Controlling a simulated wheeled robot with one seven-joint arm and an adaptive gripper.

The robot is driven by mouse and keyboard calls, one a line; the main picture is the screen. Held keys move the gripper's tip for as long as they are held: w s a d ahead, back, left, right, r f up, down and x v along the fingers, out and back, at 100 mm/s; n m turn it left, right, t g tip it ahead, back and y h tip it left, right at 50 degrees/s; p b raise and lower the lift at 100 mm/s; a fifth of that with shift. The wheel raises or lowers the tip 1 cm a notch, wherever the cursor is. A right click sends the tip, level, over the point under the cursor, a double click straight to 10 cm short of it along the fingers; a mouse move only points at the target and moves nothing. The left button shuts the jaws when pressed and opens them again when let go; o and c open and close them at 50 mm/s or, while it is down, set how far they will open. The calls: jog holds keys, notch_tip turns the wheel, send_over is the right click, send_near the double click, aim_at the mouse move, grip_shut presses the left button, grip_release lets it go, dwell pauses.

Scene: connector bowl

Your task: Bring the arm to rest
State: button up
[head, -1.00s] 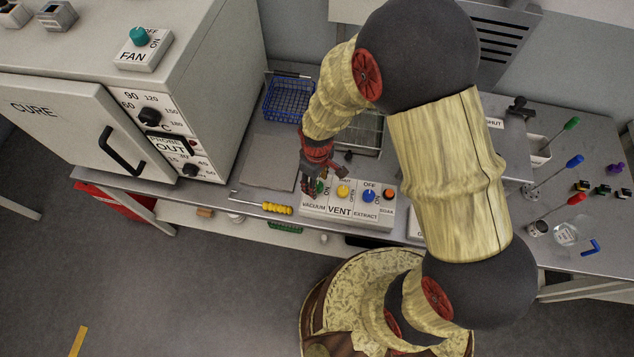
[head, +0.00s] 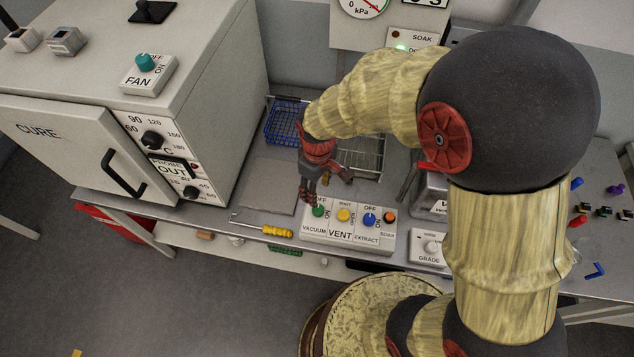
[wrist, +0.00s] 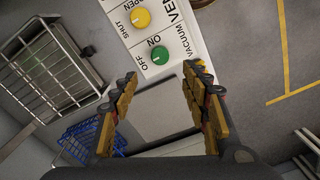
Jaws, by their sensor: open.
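My gripper (head: 325,190) is open and empty. In the head view it hangs over the bench just behind the control panel (head: 347,234), near the green vacuum knob (head: 318,211). In the wrist view the two fingers of my gripper (wrist: 165,90) stand apart, with the green knob (wrist: 159,55) beyond and between their tips. Nothing is between the fingers. I cannot tell from the views whether a fingertip touches the panel. My arm rises from the right and bends over the bench.
A blue wire basket (head: 286,122) and a metal wire tray (head: 361,156) stand behind my gripper. The cure oven (head: 60,150) is at the left. A yellow-handled tool (head: 277,231) lies at the bench's front edge. A grade box (head: 428,248) stands right of the panel.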

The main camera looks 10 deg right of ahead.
dwell(0.3)
jog(key=s+d+r+m+t+b, duration=0.2)
jog(key=s+d+r, duration=0.4)
jog(key=r, duration=0.3)
jog(key=s+d+r+m+t+b, duration=0.3)
jog(key=s+d+r+m+b, duration=0.2)
jog(key=r, duration=0.4)
jog(key=shift+s+d+r+m+t, duration=0.3)
jog(key=shift+s+d+r+m, duration=0.15)
jog(key=shift+s+m, duration=0.45)
jog(key=shift+w+f, duration=0.1)
